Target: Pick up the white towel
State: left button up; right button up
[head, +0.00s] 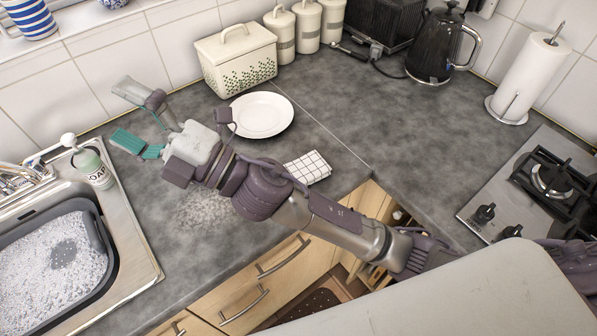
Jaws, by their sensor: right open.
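The white towel (309,167) is a small folded cloth with a dark grid pattern. It lies flat on the grey worktop near the inner corner, and my right arm passes close along its lower-left side, perhaps covering a little of its edge. My right gripper (193,143) is open and points to the upper left. It is well left of the towel in the picture, apart from it and over the worktop near the teal brush. My left gripper is out of view.
A white plate (262,114) lies just above the towel. A cream bread bin (236,60) stands behind it. A teal brush (127,141) lies left of my gripper. The soapy sink (55,265) is at left, the gas hob (545,185) at right. The worktop (370,115) is clear right of the plate.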

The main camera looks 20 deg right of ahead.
jog(key=s+a+f+n+g, duration=0.2)
jog(key=s+a+n+g, duration=0.25)
jog(key=n+g, duration=0.45)
jog(key=s+a+f+n+g, duration=0.2)
jog(key=s+a+n+g, duration=0.3)
jog(key=n+g, duration=0.4)
jog(key=n+t+h, duration=0.6)
jog(key=n+h, duration=0.4)
jog(key=h, duration=1.5)
send_near(301, 168)
jog(key=p+x, duration=0.2)
jog(key=x, duration=0.2)
jog(key=shift+a+f+p, duration=0.1)
jog(key=shift+f+p, duration=0.25)
jog(key=shift+p, duration=0.05)
jog(key=shift+f+p, duration=0.2)
jog(key=shift+p, duration=0.1)
jog(key=p+x, duration=0.1)
jog(key=x, duration=0.1)
jog(key=p+x, duration=0.1)
jog(key=x, duration=0.1)
jog(key=shift+d, duration=0.5)
jog(key=shift+f, duration=0.35)
jog(key=c, duration=1.1)
